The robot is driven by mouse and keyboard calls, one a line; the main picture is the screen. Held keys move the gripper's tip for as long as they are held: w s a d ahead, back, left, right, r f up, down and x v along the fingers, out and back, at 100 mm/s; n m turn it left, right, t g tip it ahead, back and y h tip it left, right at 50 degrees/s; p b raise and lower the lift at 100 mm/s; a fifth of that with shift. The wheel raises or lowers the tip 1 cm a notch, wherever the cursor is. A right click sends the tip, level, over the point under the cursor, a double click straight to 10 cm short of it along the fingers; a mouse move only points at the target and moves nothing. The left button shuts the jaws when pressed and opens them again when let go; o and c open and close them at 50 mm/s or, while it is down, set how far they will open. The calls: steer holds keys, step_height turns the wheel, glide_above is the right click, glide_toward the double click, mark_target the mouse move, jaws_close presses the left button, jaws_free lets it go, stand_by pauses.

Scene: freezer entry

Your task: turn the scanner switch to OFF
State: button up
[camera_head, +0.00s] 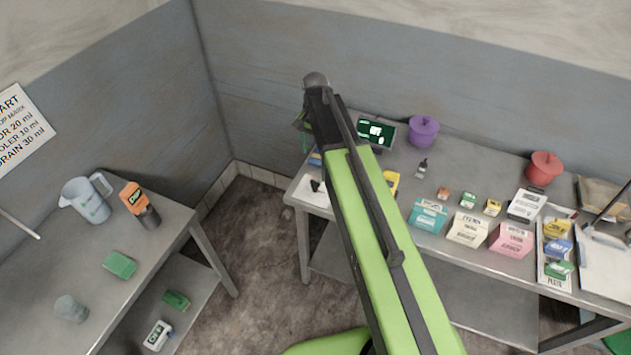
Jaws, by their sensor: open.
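A dark device with a lit green screen (376,132) stands at the back of the right-hand metal table, just right of my arm. A small black object (318,187) lies on a white sheet at that table's left end; I cannot tell whether it is the scanner. My gripper (301,122) shows only as a small green and dark part beside the far end of my arm, above the table's left end. It is open, and no object shows in it. My arm hides part of the table.
The right-hand table (455,185) also holds a purple pot (424,130), a red pot (544,168), a small dark bottle (422,168) and several boxes. A left-hand table (85,250) bears a jug (86,200) and an orange-topped container (140,204). Bare floor lies between the tables.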

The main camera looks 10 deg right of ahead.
mark_target(315, 181)
step_height(315, 181, down, 16)
steer(key=b, duration=1.4)
steer(key=shift+r, duration=0.2)
steer(key=shift+r, duration=0.15)
steer(key=shift+c, duration=0.2)
jaws_close()
